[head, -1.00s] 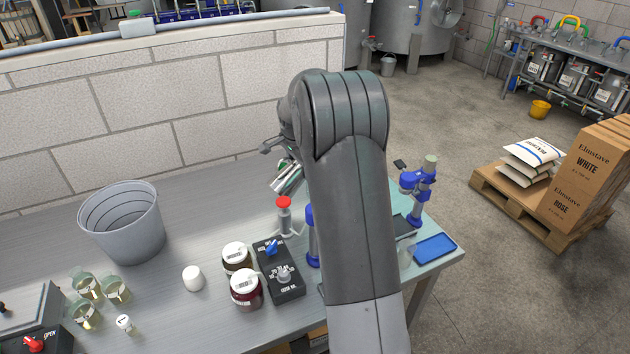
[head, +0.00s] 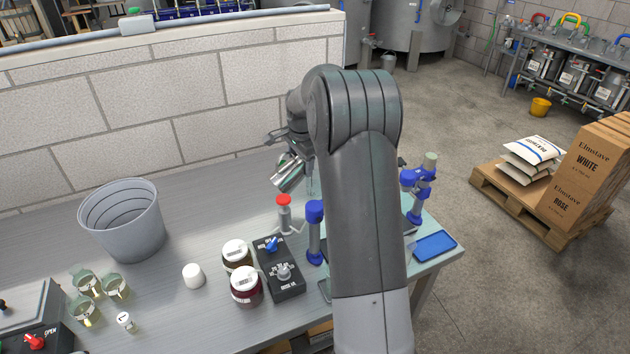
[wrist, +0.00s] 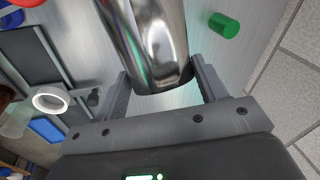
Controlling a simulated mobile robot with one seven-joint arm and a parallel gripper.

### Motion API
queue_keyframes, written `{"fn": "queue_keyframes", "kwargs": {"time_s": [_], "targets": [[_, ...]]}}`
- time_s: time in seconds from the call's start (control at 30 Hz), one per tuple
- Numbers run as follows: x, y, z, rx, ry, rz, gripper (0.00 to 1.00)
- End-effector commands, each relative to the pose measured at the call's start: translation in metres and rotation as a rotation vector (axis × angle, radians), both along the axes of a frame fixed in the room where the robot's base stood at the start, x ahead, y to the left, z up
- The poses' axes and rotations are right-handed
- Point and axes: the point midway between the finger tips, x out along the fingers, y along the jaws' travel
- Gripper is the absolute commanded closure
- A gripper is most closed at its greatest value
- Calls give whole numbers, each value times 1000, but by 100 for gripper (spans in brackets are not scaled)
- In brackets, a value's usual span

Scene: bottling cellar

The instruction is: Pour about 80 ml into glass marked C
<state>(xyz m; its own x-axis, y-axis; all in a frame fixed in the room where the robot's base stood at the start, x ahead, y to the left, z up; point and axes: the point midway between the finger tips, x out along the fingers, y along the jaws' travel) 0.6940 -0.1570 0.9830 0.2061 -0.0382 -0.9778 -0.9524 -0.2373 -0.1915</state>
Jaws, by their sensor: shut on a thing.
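My gripper (wrist: 160,82) is shut on a shiny metal cylindrical vessel (wrist: 150,40), with one finger on each side of it. In the head view the vessel (head: 289,174) is tilted, above the back of the bench behind the red-topped stand. My gripper (head: 290,150) is partly hidden there by my arm. Several small glass vessels (head: 116,289) with pale contents stand at the bench's left front. I cannot read a C on any of them. The vessel's contents and mouth cannot be made out.
A grey bucket (head: 122,222) stands at back left. A white cup (head: 193,276), two lidded jars (head: 246,287) and a black control box (head: 279,270) stand mid-bench. Blue stands (head: 314,232) and a blue tray (head: 435,245) are near my arm. A green cylinder (wrist: 223,25) shows in the wrist view.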

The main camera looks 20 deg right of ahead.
Motion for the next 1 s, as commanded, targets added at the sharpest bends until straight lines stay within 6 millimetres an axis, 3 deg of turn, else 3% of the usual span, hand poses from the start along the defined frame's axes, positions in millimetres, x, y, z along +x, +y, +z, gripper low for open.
{"fn": "queue_keyframes", "kwargs": {"time_s": [1.0], "targets": [[1,-3,2,60,12,0,87]]}}
